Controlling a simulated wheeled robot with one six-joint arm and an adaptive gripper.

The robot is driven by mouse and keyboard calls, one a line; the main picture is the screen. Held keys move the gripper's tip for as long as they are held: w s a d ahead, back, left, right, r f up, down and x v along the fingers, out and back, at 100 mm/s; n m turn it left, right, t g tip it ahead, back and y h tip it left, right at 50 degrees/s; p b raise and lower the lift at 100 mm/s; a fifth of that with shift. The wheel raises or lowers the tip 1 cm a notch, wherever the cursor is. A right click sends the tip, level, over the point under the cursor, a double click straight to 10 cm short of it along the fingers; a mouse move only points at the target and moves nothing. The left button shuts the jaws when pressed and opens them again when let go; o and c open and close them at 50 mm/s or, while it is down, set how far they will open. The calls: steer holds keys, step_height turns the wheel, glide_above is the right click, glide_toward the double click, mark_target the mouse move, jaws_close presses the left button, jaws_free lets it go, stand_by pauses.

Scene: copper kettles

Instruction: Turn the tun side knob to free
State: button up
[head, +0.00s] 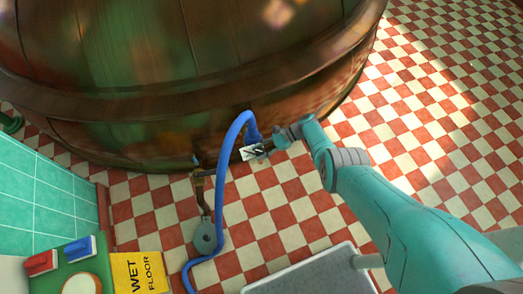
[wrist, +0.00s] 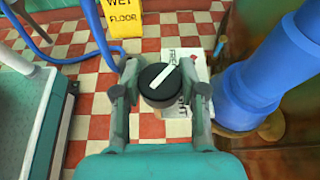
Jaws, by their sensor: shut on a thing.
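The bar slants from lower left to upper right. Behind the knob is a white label plate (wrist: 187,65), partly hidden; lettering that seems to read FREE shows at its upper edge. The plate also shows in the head view (head: 246,154). My gripper (wrist: 163,83) is shut on the knob, one finger at each side.
A thick blue hose (head: 222,185) loops down beside the plate to the floor. A blue pipe (wrist: 265,75) stands close at the right in the wrist view. A yellow wet floor sign (head: 138,273) and a grey-topped stand (head: 310,277) are nearby. Checkered floor is clear at right.

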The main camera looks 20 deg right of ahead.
stand_by(0.4)
steer(key=o, duration=1.2)
steer(key=shift+c, duration=0.2)
steer(key=v, duration=0.7)
steer(key=shift+d, duration=0.3)
steer(key=shift+w+r, duration=0.1)
